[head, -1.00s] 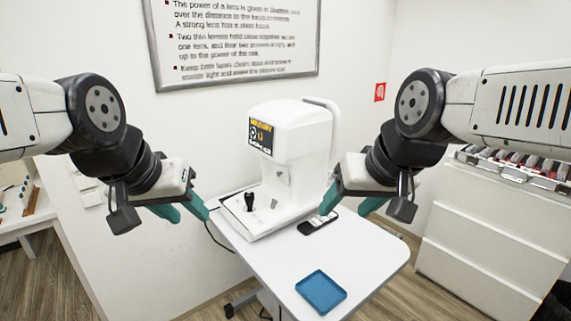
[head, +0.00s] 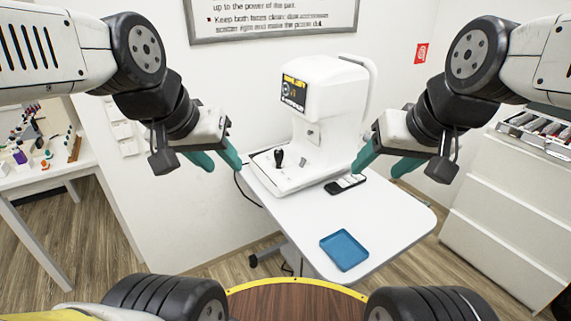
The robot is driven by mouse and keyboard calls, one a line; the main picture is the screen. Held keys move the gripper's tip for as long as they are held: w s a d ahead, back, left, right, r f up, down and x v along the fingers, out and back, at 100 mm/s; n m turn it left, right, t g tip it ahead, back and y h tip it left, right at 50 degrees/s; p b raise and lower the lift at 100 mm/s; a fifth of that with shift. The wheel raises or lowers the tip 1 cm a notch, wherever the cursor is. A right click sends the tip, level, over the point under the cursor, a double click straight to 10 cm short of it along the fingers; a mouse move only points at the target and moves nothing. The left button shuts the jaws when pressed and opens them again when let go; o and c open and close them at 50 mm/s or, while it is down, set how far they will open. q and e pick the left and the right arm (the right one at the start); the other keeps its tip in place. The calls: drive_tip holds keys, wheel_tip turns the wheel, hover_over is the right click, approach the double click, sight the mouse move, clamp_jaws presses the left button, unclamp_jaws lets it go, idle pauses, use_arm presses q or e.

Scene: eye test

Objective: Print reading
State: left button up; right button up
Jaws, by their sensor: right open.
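A white eye-test machine (head: 331,105) stands upright at the back of the white table. It has a small dark screen (head: 294,91) with yellow text and a black joystick (head: 279,157) on its base. A blue square tray (head: 344,250) lies empty near the table's front. No printed slip is visible. My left gripper (head: 215,160) is open and empty, left of the machine. My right gripper (head: 384,162) is open, with nothing seen between its teal fingers, to the machine's right and above a dark phone-like device (head: 345,184).
A white drawer cabinet (head: 510,200) with a rack of items (head: 545,128) on top stands at the right. A side table (head: 40,180) with small bottles stands at the left. A framed text board (head: 275,20) hangs on the wall. The table's front is clear around the tray.

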use_arm(q)
clamp_jaws()
idle(1.7)
